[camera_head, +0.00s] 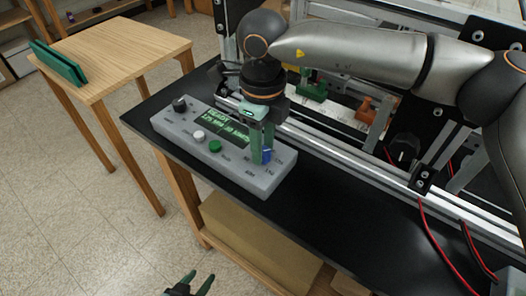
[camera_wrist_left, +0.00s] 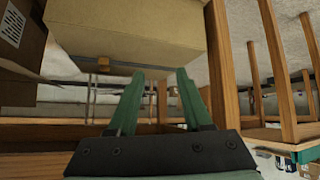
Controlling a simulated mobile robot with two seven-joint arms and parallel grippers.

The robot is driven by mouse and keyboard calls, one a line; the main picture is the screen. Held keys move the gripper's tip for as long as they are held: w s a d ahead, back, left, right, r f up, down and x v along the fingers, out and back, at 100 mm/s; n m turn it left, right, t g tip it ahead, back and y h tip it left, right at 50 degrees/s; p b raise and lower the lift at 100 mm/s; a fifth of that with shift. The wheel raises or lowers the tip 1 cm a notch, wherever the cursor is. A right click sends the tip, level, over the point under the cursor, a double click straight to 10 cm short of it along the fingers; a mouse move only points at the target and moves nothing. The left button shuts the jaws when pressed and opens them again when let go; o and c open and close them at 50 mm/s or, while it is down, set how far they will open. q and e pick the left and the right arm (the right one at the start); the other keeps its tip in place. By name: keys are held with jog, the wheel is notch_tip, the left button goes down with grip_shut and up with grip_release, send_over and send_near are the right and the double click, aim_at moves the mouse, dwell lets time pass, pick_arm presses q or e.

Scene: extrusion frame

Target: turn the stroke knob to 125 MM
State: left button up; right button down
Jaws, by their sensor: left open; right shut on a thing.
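The grey control box (camera_head: 262,187) lies on the black bench top. Its blue stroke knob (camera_head: 267,157) is at the right end, with printed marks around it. My right gripper (camera_head: 261,153) points down and is shut on this knob, hiding much of it and its pointer. The green display (camera_head: 226,128) shows two lines; the lower seems to start with "125 MM", but the text is small. My left gripper (camera_head: 197,281) is open and empty at the bottom edge, well away from the box. It also shows in the left wrist view (camera_wrist_left: 158,76).
The box also has a black knob (camera_head: 180,104), a white button (camera_head: 198,136) and a green button (camera_head: 214,146). The aluminium extrusion frame (camera_head: 335,164) stands behind. A cardboard box (camera_head: 255,245) sits on the shelf below. Red wires (camera_head: 440,235) hang at the right.

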jog(key=shift+f+m, duration=0.1)
jog(key=shift+m, duration=0.3)
jog(key=shift+m+b, duration=0.75)
jog(key=shift+m, duration=0.15)
pick_arm(q)
jog(key=shift+w+d+f+h+b, duration=0.2)
jog(key=shift+w+d, duration=0.1)
jog(key=shift+d, duration=0.2)
jog(key=shift+w+d+f+h+b, duration=0.1)
jog(key=shift+w+d+f, duration=0.15)
jog(key=shift+d, duration=0.2)
pick_arm(e)
jog(key=shift+m, duration=0.6)
pick_arm(q)
jog(key=shift+w+a+r, duration=0.1)
jog(key=shift+a, duration=0.05)
pick_arm(e)
jog(key=c, duration=0.5)
grip_release()
jog(key=shift+r, duration=0.2)
